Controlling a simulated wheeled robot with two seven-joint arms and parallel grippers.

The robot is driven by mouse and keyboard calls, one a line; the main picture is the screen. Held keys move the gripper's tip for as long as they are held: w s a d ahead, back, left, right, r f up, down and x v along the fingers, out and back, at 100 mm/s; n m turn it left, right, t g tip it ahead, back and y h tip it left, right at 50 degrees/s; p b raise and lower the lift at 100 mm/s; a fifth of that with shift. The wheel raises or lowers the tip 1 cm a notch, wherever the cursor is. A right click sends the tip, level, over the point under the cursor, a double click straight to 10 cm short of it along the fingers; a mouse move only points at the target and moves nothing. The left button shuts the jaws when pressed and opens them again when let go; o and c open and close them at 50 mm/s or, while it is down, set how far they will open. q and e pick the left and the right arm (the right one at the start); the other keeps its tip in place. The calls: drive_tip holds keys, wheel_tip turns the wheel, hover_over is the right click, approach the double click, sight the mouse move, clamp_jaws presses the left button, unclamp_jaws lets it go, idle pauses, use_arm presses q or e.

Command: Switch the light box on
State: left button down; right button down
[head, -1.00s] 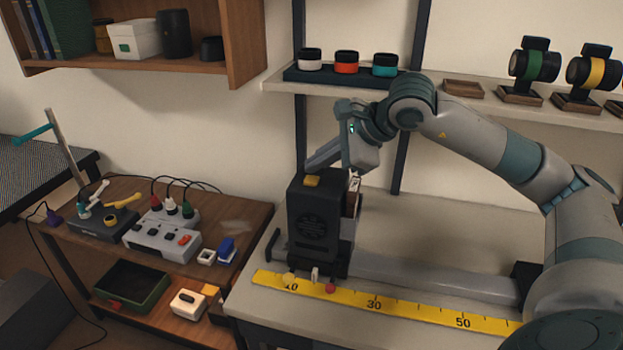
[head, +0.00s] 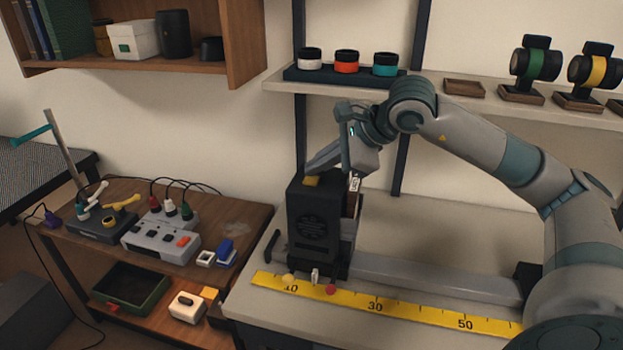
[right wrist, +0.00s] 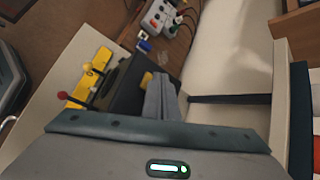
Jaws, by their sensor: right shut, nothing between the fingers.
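The light box appears to be the tall black housing (head: 315,225) with a round vent grille, standing on the rail on the right-hand bench. A yellow switch-like piece (head: 312,181) sits on its top. My right gripper (head: 310,168) is shut and empty, its fingers pointing down-left just above the yellow piece. In the right wrist view the shut fingers (right wrist: 160,76) are beside the yellow piece (right wrist: 147,78), over the black housing (right wrist: 130,85). I cannot tell whether they touch it. No glow shows on the box. My left gripper is not in view.
A yellow scale (head: 375,306) runs along the bench front, with small knobs near the box. The grey rail (head: 440,280) extends right. A wooden side table (head: 235,215) at left holds a grey control box (head: 160,245) with cables. A wall shelf (head: 440,97) is behind my arm.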

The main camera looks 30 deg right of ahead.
sight(317, 180)
drive_tip(key=shift+f+b, duration=0.4)
drive_tip(key=shift+b, duration=0.05)
idle(0.5)
drive_tip(key=shift+r, duration=0.15)
drive_tip(key=shift+r+p, duration=0.4)
drive_tip(key=shift+r, duration=0.3)
drive_tip(key=shift+r+p, duration=1.65)
drive_tip(key=shift+r, duration=0.85)
